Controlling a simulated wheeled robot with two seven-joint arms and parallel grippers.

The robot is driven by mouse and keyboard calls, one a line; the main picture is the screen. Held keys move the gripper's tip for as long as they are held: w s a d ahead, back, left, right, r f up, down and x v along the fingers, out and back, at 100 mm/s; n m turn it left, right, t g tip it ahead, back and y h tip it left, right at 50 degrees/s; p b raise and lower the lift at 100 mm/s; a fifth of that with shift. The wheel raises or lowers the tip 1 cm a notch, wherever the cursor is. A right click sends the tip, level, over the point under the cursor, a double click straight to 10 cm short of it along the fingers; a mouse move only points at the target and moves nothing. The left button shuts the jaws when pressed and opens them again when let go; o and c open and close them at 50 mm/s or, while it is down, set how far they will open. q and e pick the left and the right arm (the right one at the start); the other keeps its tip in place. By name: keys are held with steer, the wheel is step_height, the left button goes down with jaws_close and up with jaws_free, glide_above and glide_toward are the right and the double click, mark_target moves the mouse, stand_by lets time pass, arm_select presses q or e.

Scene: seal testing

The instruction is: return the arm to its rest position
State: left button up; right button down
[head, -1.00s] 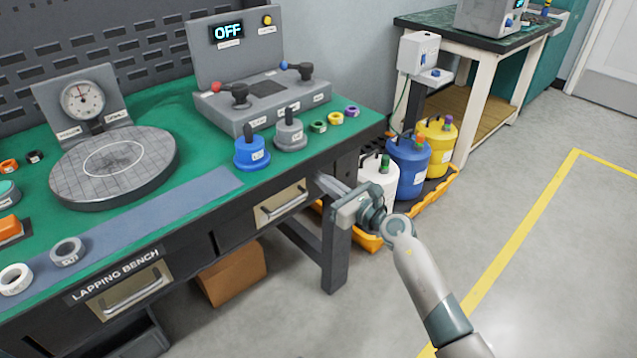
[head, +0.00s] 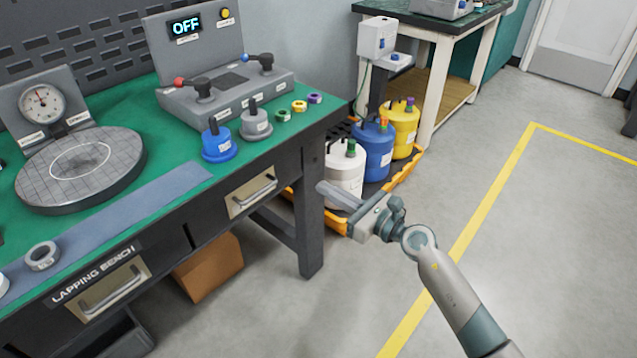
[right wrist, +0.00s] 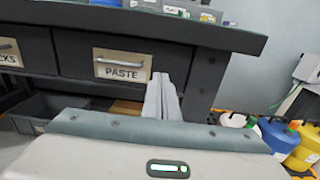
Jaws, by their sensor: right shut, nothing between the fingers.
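My right arm reaches in from the lower right of the head view. Its gripper (head: 338,194) is shut and empty, in front of the right end of the lapping bench (head: 195,190) and clear of it. In the right wrist view the closed fingers (right wrist: 161,98) point toward the bench front, beside the drawer labelled PASTE (right wrist: 122,66). In the head view the fingers overlap the lower part of the white container (head: 345,163); I cannot tell how far apart they are. My left gripper is not in view.
Blue (head: 373,150) and yellow (head: 403,125) containers stand in a yellow-edged tray beside the bench. A cardboard box (head: 208,268) sits beneath the bench. Open grey floor (head: 560,260) with a yellow line lies to the right.

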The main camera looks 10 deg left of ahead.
steer(key=shift+s+d, duration=0.15)
steer(key=shift+d, duration=0.05)
stand_by(0.5)
